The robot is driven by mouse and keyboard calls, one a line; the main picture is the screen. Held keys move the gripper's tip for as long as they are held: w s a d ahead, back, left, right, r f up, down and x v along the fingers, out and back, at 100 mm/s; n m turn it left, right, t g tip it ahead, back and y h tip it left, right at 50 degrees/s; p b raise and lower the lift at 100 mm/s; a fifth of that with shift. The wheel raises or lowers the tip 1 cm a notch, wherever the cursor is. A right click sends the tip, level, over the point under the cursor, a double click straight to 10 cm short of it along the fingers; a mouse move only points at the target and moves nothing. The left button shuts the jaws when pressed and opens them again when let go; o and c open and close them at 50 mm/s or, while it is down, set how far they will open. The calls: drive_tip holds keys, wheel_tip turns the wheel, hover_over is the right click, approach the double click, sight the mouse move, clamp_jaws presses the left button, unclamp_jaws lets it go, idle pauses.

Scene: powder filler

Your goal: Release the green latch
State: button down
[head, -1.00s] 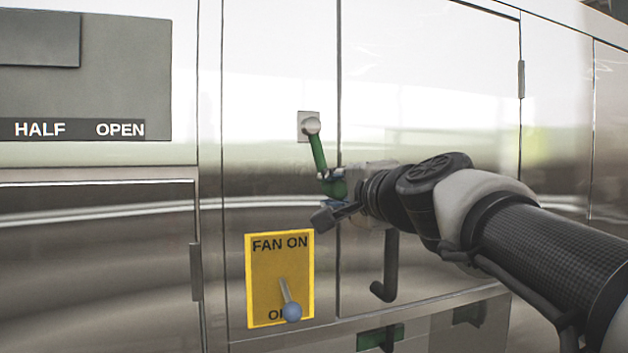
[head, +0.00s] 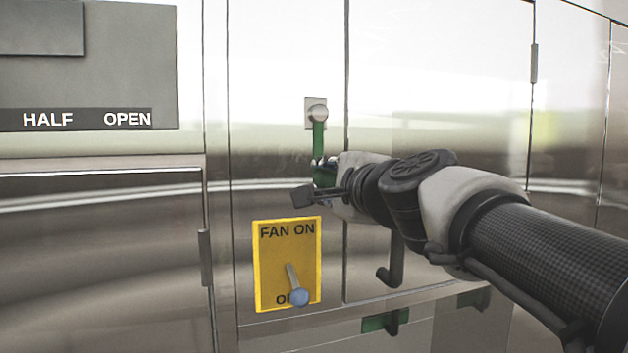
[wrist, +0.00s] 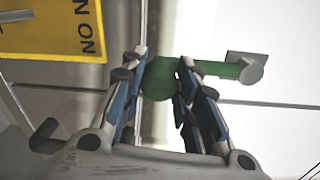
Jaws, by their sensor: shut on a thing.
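The green latch (head: 319,140) hangs from a round pale pivot (head: 317,112) on a small white plate on the steel cabinet. Its arm points nearly straight down in the head view. My gripper (head: 325,177) is at the lower end of the latch, partly hiding it. In the wrist view, the latch's round green knob (wrist: 160,80) sits between the two blue-padded fingers of my gripper (wrist: 161,84), which are closed on it. The green arm runs right from the knob to the pivot (wrist: 251,71).
A yellow fan switch panel (head: 269,238) with a blue-tipped lever (head: 298,294) is below left of my gripper. A dark hooked handle (head: 391,265) hangs below my wrist. Green parts (head: 384,320) sit low on the cabinet. A vertical door seam runs just right of the latch.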

drive_tip(key=c, duration=1.2)
unclamp_jaws()
drive_tip(key=shift+a+f, duration=0.1)
drive_tip(key=v, duration=1.2)
